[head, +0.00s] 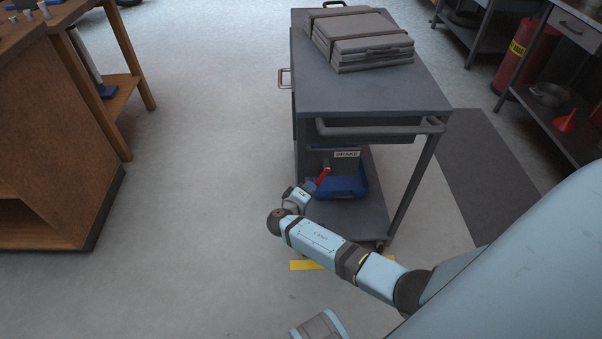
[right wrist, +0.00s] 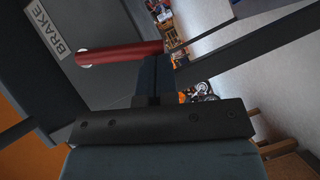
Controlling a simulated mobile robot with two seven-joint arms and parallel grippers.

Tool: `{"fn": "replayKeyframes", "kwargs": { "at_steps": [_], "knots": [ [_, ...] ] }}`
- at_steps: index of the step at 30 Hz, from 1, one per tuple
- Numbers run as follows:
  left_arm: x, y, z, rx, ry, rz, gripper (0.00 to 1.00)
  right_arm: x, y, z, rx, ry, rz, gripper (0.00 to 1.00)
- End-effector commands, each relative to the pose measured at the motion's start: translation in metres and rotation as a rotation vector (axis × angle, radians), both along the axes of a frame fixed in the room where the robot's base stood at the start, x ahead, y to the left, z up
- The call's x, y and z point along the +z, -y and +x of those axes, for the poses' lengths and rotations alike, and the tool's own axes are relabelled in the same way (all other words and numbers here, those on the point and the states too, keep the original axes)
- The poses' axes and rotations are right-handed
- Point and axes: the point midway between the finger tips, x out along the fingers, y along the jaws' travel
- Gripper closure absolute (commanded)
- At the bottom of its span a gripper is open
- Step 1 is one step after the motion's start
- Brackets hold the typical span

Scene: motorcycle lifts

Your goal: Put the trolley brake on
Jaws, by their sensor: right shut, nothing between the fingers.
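The grey trolley (head: 370,90) stands ahead of me. Under its top, a grey panel bears a white BRAKE label (head: 346,154), which also shows in the right wrist view (right wrist: 50,32). The red brake lever (head: 322,177) sticks out below the label, and in the right wrist view it is a red bar (right wrist: 122,52). My right gripper (head: 311,186) is at the lever's outer end. In the right wrist view its fingers (right wrist: 158,76) are shut and empty, right by the bar; I cannot tell whether they touch it. My left gripper is not in view.
A grey push handle (head: 380,128) juts from the near edge. A wooden bench (head: 60,130) stands at left. The floor between is clear.

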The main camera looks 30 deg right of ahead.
Motion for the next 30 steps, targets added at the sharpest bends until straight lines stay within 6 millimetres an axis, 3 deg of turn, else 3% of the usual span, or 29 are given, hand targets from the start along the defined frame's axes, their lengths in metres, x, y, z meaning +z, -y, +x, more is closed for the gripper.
{"fn": "replayKeyframes", "kwargs": {
  "at_steps": [13, 30],
  "knots": [
    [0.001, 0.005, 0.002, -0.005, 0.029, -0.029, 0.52, -0.014, 0.020, -0.011, 0.000, -0.156, -0.258, 1.00],
    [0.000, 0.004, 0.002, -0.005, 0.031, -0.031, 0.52, -0.015, 0.024, -0.014, 0.001, -0.200, -0.327, 1.00]
  ]
}}
